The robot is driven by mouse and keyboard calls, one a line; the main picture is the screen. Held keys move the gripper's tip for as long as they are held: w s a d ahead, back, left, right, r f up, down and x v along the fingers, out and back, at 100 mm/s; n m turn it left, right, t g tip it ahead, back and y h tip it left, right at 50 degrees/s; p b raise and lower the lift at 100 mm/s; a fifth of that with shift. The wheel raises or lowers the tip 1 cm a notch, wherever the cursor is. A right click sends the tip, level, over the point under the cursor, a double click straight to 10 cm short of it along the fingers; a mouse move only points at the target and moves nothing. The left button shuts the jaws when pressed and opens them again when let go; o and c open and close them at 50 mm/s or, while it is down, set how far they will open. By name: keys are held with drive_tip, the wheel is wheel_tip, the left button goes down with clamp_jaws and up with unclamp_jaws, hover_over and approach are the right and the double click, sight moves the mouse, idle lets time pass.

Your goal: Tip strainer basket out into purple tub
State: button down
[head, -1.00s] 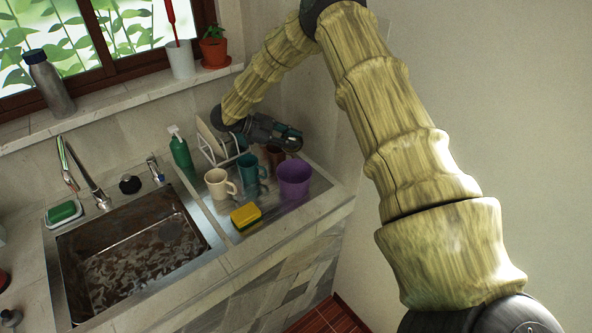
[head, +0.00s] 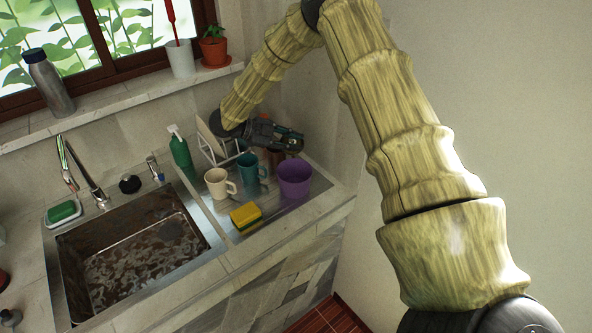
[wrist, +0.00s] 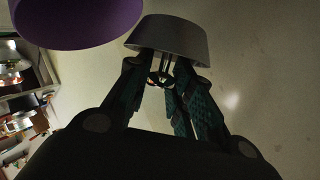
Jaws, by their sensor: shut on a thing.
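My gripper (wrist: 168,78) is shut on the stem of the grey strainer basket (wrist: 168,36) in the wrist view. The basket's wider rim faces my fingers and its narrower end points away; its contents do not show. The purple tub (wrist: 75,18) is beside the basket, to its left in the wrist view, cut off by the top edge. In the head view the tub (head: 294,182) stands on the steel drainboard near the counter's right end. My gripper (head: 292,141) is above and behind it there; the basket cannot be made out clearly in that view.
A teal mug (head: 248,169) and a cream mug (head: 217,183) stand left of the tub. A yellow sponge (head: 245,215) lies in front. A dish rack (head: 219,150) and green soap bottle (head: 180,151) are behind. The sink (head: 135,250) is farther left.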

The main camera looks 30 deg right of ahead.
drive_tip(key=shift+s+a+f+m+t+h+b, duration=0.2)
drive_tip(key=shift+s+f+m+t+h+b, duration=0.15)
drive_tip(key=shift+s+f+m+b, duration=0.3)
idle(0.4)
drive_tip(key=shift+s+a+m+t+h+b, duration=0.25)
drive_tip(key=shift+s+m+t+h+b, duration=0.45)
drive_tip(key=shift+b, duration=0.5)
drive_tip(key=shift+s+a+m+t+h+b, duration=0.2)
drive_tip(key=shift+m+t+b, duration=0.25)
drive_tip(key=shift+m+b, duration=0.6)
idle(1.8)
drive_tip(key=shift+s+a+f+m+t+h+b, duration=0.15)
drive_tip(key=shift+s+a+m+b, duration=0.1)
drive_tip(key=shift+s+b, duration=0.25)
drive_tip(key=shift+s+a+f+m+t+h+b, duration=0.1)
drive_tip(key=shift+s+a+m+t+b, duration=0.15)
drive_tip(key=shift+b, duration=0.3)
idle(0.3)
drive_tip(key=shift+s+a+f+m+h+b, duration=0.15)
drive_tip(key=shift+s+m+h+b, duration=0.4)
drive_tip(key=shift+b, duration=1.1)
